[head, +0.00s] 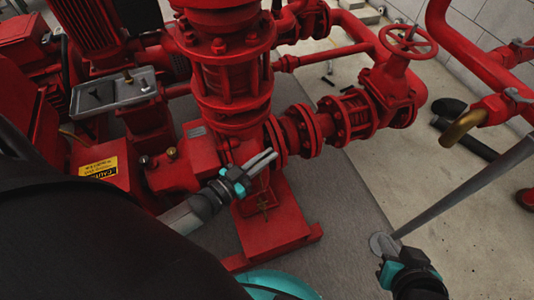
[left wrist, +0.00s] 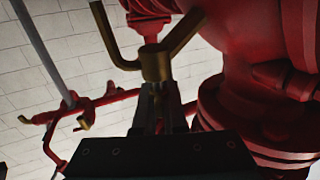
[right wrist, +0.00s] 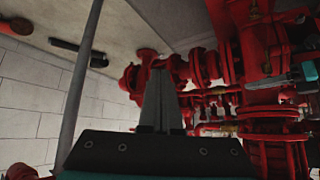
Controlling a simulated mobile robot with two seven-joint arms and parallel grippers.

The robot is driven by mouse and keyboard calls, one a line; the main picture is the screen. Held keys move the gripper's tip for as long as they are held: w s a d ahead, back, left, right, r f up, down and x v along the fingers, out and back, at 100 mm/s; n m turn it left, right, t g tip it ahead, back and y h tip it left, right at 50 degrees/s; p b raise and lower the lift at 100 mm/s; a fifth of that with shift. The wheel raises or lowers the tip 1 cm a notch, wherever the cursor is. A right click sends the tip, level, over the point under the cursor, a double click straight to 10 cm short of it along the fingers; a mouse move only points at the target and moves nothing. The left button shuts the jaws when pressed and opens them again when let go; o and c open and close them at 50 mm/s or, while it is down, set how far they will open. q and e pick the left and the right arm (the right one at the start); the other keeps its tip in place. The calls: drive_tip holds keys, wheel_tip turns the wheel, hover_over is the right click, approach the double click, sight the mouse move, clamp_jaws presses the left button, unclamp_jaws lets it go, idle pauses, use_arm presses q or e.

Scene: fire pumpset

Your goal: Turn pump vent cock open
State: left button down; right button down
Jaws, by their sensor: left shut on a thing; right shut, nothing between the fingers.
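In the left wrist view a brass vent cock (left wrist: 155,66) with bent brass arms to either side stands right at my fingertips, in front of the red pump casing. My left gripper (left wrist: 157,98) is shut on its lower part. In the head view my left gripper (head: 268,160) points up and right across the front of the pump, below the tall red casing (head: 232,85). My right gripper (right wrist: 162,95) is shut and empty, low at the right in the head view.
A red handwheel valve (head: 408,40) stands at upper right on the outlet pipe. The floor (head: 350,190) between the arms is clear.

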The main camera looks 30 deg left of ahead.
use_arm(q)
drive_tip(key=shift+a+n+t+y+p, duration=0.1)
drive_tip(key=shift+a+n+y+p, duration=0.25)
drive_tip(key=shift+n+y, duration=0.95)
drive_tip(key=shift+a+n+t+y+p, duration=0.15)
drive_tip(key=shift+n+y+p, duration=0.45)
drive_tip(key=shift+y, duration=1.15)
drive_tip(key=shift+a+n+t+y+p, duration=0.1)
drive_tip(key=shift+a+n+y+p, duration=0.2)
drive_tip(key=shift+n+y, duration=1.1)
use_arm(e)
drive_tip(key=shift+s+d+f+m+g+h, duration=0.2)
drive_tip(key=shift+s+d+g+h, duration=0.25)
drive_tip(key=shift+s+d+g, duration=0.45)
drive_tip(key=shift+s+d+f+m+g+h, duration=0.1)
drive_tip(key=shift+s+d+f+g+h, duration=0.25)
drive_tip(key=shift+s+d+g, duration=0.6)
use_arm(q)
drive_tip(key=shift+y, duration=0.45)
use_arm(e)
drive_tip(key=shift+w, duration=0.1)
use_arm(q)
drive_tip(key=c, duration=1)
unclamp_jaws()
